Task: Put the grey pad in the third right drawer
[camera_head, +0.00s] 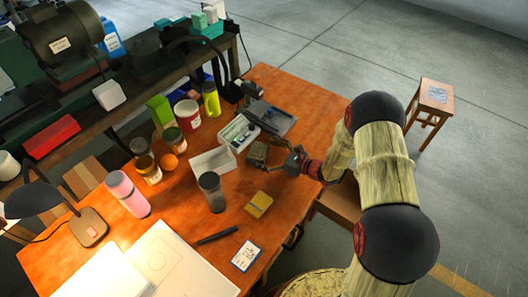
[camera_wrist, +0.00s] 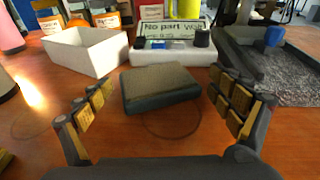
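A thick grey pad (camera_wrist: 158,88) with an olive-grey top lies flat on the wooden table in the wrist view. It also shows in the head view (camera_head: 257,153), small, left of my gripper (camera_head: 284,156). In the wrist view my gripper (camera_wrist: 163,102) is open, its padded fingers spread either side of the pad's near end, with clear gaps. A brown wooden part (camera_head: 339,206), perhaps a pulled-out drawer, shows at the table's right side, partly hidden by my arm. A dark handle (camera_head: 293,237) shows on that side. I cannot tell the drawers' order.
A dark tray (camera_head: 271,118) lies further back. A dark cup (camera_head: 211,190) and a yellow block (camera_head: 259,204) stand nearby. A stool (camera_head: 434,97) stands on the floor.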

